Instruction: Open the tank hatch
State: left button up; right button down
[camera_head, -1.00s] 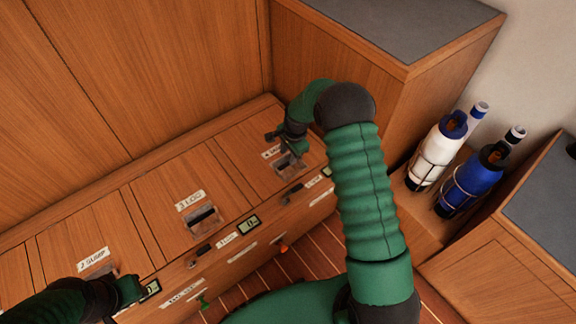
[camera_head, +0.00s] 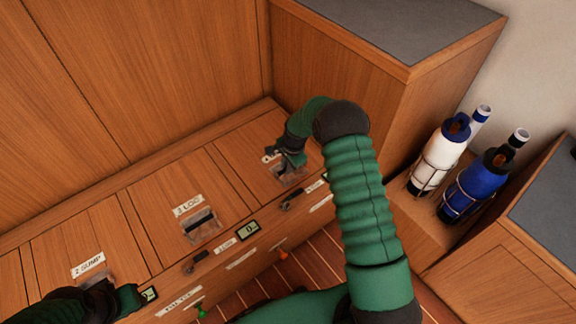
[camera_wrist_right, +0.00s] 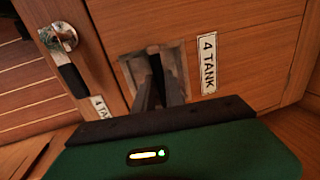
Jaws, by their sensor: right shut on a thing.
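The tank hatch (camera_head: 246,142) is a wooden panel at the far right end of the bench top, lying flush with the bench. In the right wrist view the hatch (camera_wrist_right: 245,25) carries a "4 TANK" label (camera_wrist_right: 207,62) beside a recessed pull (camera_wrist_right: 130,70). My right gripper (camera_head: 290,160) is at this pull, and in the wrist view its two dark fingers (camera_wrist_right: 160,82) reach into the recess, shut on the pull. The exact contact is dark and partly hidden. My left gripper (camera_head: 128,298) is at the lower left, its fingers not clear.
The "3 LOG" hatch (camera_head: 160,185) and "2 SUMP" hatch (camera_head: 85,235) lie to the left. The bench front has latches (camera_head: 196,263), small displays (camera_head: 248,230) and knobs. A white bottle (camera_head: 438,160) and a blue bottle (camera_head: 476,186) stand at right. A grey-topped cabinet (camera_head: 400,30) stands behind.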

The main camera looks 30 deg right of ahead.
pick_arm(q)
jog(key=shift+a, duration=0.1)
pick_arm(e)
jog(key=shift+d, duration=0.4)
dwell(0.7)
